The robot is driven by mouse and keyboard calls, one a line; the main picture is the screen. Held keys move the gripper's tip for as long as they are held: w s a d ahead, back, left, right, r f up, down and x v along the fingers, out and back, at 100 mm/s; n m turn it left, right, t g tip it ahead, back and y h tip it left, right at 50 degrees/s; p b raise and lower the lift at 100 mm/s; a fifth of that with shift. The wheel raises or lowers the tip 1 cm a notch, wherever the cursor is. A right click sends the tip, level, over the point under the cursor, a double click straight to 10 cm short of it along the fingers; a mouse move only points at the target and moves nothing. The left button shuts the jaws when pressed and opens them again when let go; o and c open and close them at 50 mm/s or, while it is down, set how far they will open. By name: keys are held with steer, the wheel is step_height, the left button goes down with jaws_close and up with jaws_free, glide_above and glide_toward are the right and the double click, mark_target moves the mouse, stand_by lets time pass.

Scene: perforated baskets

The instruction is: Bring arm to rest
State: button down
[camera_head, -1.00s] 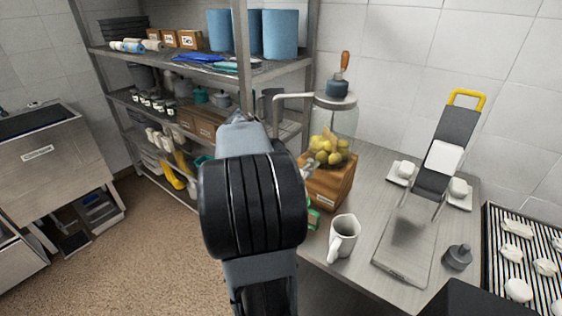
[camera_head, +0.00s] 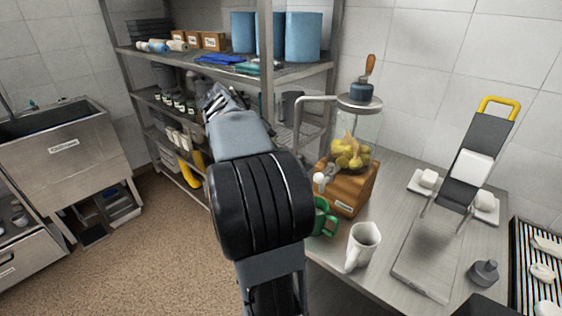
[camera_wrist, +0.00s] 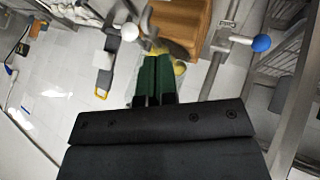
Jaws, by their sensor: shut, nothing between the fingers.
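My gripper (camera_head: 218,98) is at the far end of my raised arm in the head view, in front of the metal shelving rack (camera_head: 268,95). It stands clear of the counter, to the left of the glass jar. In the wrist view my gripper (camera_wrist: 154,62) shows dark green fingers lying together with nothing between them. The fingertips overlap the background in that view, and I cannot tell their distance from what lies behind. My arm crosses the middle of the head view and hides part of the rack and floor.
The counter (camera_head: 395,185) at right holds a glass jar of yellow fruit (camera_head: 352,150) on a wooden box (camera_head: 350,190), a green mug (camera_head: 326,217), a white mug (camera_head: 362,245) and a slicer (camera_head: 468,165). A steel sink (camera_head: 70,155) stands left. Open floor (camera_head: 165,240) lies between.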

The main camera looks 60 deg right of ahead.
steer(key=shift+w+a+r, duration=0.25)
steer(key=shift+r, duration=0.15)
